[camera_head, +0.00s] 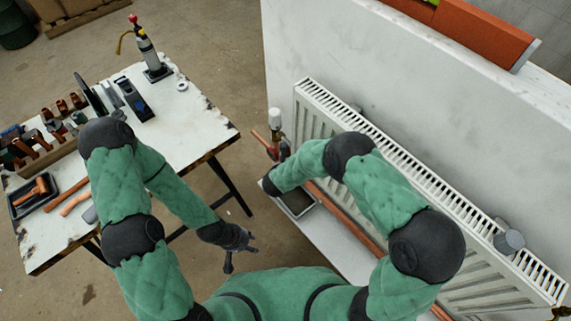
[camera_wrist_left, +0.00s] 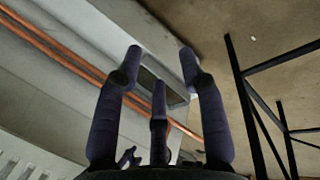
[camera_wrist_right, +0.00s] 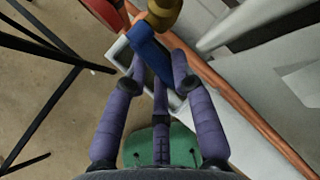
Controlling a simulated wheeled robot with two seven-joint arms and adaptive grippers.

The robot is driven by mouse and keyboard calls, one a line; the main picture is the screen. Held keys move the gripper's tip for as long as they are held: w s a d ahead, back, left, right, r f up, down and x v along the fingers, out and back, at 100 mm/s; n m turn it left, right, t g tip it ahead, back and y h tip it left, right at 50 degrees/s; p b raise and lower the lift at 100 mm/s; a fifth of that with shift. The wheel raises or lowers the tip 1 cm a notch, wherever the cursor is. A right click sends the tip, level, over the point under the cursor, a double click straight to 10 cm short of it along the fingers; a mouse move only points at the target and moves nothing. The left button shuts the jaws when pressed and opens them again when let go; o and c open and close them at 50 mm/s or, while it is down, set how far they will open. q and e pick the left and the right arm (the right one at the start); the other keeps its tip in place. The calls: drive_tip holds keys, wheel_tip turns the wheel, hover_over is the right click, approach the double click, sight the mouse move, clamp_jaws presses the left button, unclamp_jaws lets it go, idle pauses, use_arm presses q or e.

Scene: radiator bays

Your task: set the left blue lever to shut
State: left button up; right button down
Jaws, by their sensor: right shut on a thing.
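The blue lever (camera_wrist_right: 148,48) shows in the right wrist view, joined to a brass valve body (camera_wrist_right: 163,14). It slants down from the brass between my right gripper's fingers (camera_wrist_right: 158,66), which are shut on it.
Copper pipes (camera_head: 340,217) run along the wall, with a shallow grey tray (camera_head: 302,212) below the valve. The tool table (camera_head: 185,125) stands at left. Bare floor lies between table and wall.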

use_arm(q)
drive_tip(key=shift+r, duration=0.3)
